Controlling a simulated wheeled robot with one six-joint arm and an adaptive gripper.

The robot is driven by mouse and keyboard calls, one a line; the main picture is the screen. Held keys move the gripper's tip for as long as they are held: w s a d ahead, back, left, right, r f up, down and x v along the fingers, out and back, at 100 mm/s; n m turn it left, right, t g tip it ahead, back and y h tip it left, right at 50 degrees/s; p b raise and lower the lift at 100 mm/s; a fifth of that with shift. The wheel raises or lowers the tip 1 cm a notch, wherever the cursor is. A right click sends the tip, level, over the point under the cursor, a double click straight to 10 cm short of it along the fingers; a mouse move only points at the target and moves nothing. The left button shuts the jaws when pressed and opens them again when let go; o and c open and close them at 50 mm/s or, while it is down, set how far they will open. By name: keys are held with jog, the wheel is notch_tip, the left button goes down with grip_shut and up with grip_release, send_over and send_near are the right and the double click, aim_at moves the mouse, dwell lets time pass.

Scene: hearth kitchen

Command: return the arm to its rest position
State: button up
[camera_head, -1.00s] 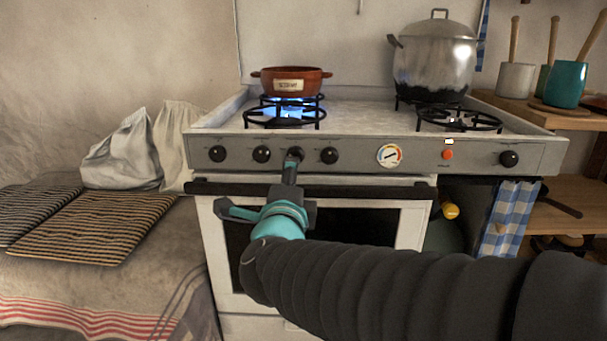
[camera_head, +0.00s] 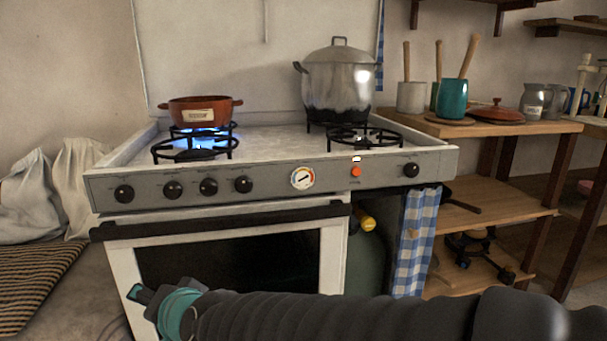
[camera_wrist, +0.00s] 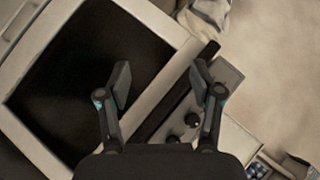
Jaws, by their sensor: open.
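My gripper (camera_head: 145,297) is low in front of the white stove's (camera_head: 335,258) oven door, at the lower left of the head view. In the wrist view my gripper (camera_wrist: 160,85) has its two fingers spread apart with nothing between them. The dark oven window (camera_wrist: 85,75) and the row of knobs (camera_wrist: 183,130) lie beyond the fingers. My arm stretches along the bottom of the head view to the right.
A brown pot (camera_head: 199,112) stands over a burner with a blue flame (camera_head: 205,131). A large metal pot (camera_head: 340,82) stands at the back right. Wooden shelves (camera_head: 480,215) are to the right, and a striped mat (camera_head: 38,285) lies at left.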

jog(key=s+d+f+n+g+h+p, duration=0.1)
jog(key=s+d+f+n+g+h, duration=0.15)
jog(key=d, duration=0.85)
jog(key=s+d+f+n+g+h+p, duration=0.1)
jog(key=s+d+f+n+h, duration=0.15)
jog(key=d, duration=0.75)
jog(key=s+d+r+m+h+p, duration=0.1)
jog(key=s+d+r+h, duration=0.1)
jog(key=d, duration=0.7)
jog(key=s+d+r+m+t+h+p, duration=0.1)
jog(key=s+d+r+m+h+p, duration=0.1)
jog(key=d, duration=0.8)
jog(key=shift+r+m+h, duration=0.3)
jog(key=shift+r, duration=0.05)
